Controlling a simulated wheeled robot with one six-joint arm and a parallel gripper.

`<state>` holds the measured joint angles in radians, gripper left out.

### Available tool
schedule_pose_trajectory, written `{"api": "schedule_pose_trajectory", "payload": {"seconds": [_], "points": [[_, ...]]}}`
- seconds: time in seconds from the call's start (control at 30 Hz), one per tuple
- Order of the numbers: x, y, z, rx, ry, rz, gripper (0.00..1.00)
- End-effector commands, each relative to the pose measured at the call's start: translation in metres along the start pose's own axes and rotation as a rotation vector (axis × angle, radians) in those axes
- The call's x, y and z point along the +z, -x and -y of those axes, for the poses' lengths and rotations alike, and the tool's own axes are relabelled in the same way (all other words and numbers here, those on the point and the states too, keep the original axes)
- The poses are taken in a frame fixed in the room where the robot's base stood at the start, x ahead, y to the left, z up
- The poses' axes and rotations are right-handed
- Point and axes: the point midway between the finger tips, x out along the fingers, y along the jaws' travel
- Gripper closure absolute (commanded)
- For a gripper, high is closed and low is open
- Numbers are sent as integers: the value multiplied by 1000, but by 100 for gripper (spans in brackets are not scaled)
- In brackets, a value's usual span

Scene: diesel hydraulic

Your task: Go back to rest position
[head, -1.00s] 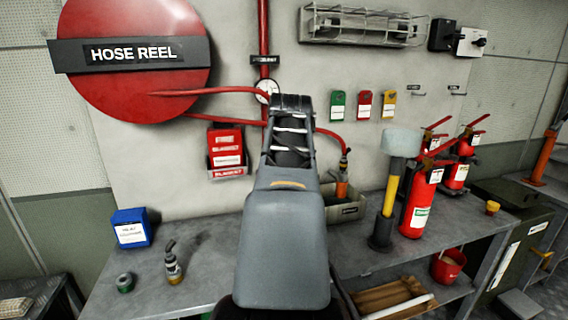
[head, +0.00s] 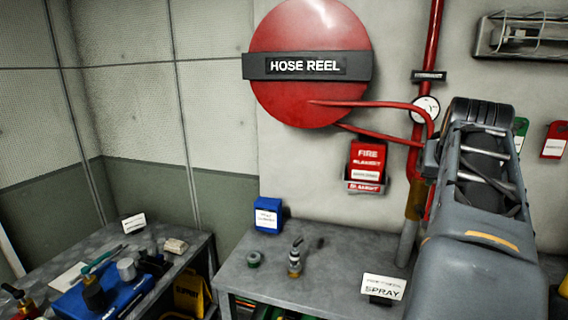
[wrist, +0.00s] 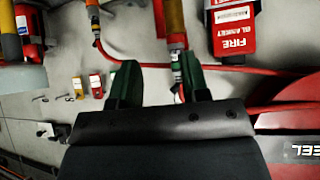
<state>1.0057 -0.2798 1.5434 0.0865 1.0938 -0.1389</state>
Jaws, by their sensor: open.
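My arm fills the right side of the head view, raised in front of the wall, and hides my gripper there. In the wrist view, which looks upside down, my gripper (wrist: 158,72) shows two dark green fingers spread apart. Nothing is held between them.
The hose reel (head: 310,65) and fire blanket box (head: 367,165) are on the wall. A cluttered side table (head: 195,245) stands left.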

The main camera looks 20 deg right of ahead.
Motion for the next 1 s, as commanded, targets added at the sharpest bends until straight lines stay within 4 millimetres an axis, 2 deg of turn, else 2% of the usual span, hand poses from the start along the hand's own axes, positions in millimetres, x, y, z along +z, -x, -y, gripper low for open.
{"api": "schedule_pose_trajectory", "payload": {"seconds": [0.13,0.27,0.37,0.5,0.63,0.7,0.8,0.9,1.0], "points": [[1,-4,-1,4,-20,-3,58],[27,-31,-1,8,-43,60,58],[58,-49,24,-29,-15,137,58],[117,-58,90,-133,112,259,58],[184,-44,148,-239,290,364,58],[218,-31,170,-290,392,406,58],[255,-11,191,-353,524,443,58],[278,7,204,-404,629,459,58],[286,23,214,-446,698,451,58]]}}
